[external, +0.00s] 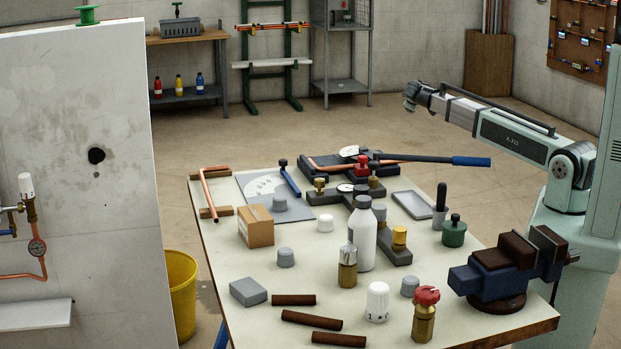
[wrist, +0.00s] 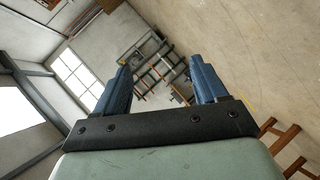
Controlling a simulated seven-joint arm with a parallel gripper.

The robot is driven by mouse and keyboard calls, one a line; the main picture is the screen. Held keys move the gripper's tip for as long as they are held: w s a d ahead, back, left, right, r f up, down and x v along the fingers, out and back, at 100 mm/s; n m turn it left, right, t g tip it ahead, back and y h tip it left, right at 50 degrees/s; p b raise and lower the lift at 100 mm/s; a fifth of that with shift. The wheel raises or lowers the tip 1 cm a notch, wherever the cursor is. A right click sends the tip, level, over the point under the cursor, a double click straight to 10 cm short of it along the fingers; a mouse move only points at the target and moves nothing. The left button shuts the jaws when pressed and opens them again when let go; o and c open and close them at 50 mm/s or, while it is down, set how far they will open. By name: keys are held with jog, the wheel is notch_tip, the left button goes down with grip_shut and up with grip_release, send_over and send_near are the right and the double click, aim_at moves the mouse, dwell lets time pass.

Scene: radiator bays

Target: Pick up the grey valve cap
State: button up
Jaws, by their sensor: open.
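Three small grey caps are on the workbench in the external view. One grey valve cap (external: 286,257) stands left of the white bottle. A second grey cap (external: 410,287) stands at the front right, between the white-headed valve and the red-topped brass valve. A third grey cap (external: 280,202) stands on the grey plate at the back left. I cannot tell which one the task means. My gripper (external: 411,97) is raised above and behind the bench, far from all of them. In the wrist view my gripper (wrist: 160,80) has its blue fingers apart, with nothing between them.
The white bottle (external: 362,235) stands tall mid-bench. A cardboard box (external: 256,226), a grey block (external: 248,292), brown tubes (external: 311,320) and a white cap (external: 325,224) surround the left cap. A blue vise (external: 495,276) is at the right. The air above the bench is clear.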

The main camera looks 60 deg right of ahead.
jog(key=w+a+r+n+t+y, duration=0.1)
jog(key=w+a+n+t, duration=0.15)
jog(key=a, duration=0.85)
jog(key=w+a+r+n+t, duration=0.15)
jog(key=w+a, duration=0.25)
jog(key=a, duration=0.8)
jog(key=w+a+r+n+t+y, duration=0.1)
jog(key=w+a+r+n+t, duration=0.15)
jog(key=a, duration=0.85)
jog(key=s+a+r+n+t+y, duration=0.1)
jog(key=s+a+n+t+y, duration=0.15)
jog(key=a, duration=1.35)
jog(key=s+a+r+n+t+y, duration=0.15)
jog(key=s+a, duration=0.25)
jog(key=a, duration=1.1)
jog(key=n+g+y, duration=0.1)
jog(key=g+y, duration=0.7)
jog(key=y, duration=0.5)
send_over(411, 279)
jog(key=s+d, duration=0.3)
jog(key=d, duration=0.1)
notch_tip(411, 279, down, 10)
jog(key=shift+f, duration=0.15)
jog(key=shift+s+a+f, duration=0.15)
jog(key=shift+s+f, duration=0.05)
jog(key=shift+f, duration=0.05)
jog(key=shift+x, duration=3.7)
jog(key=shift+s, duration=0.1)
jog(key=shift+c, duration=0.3)
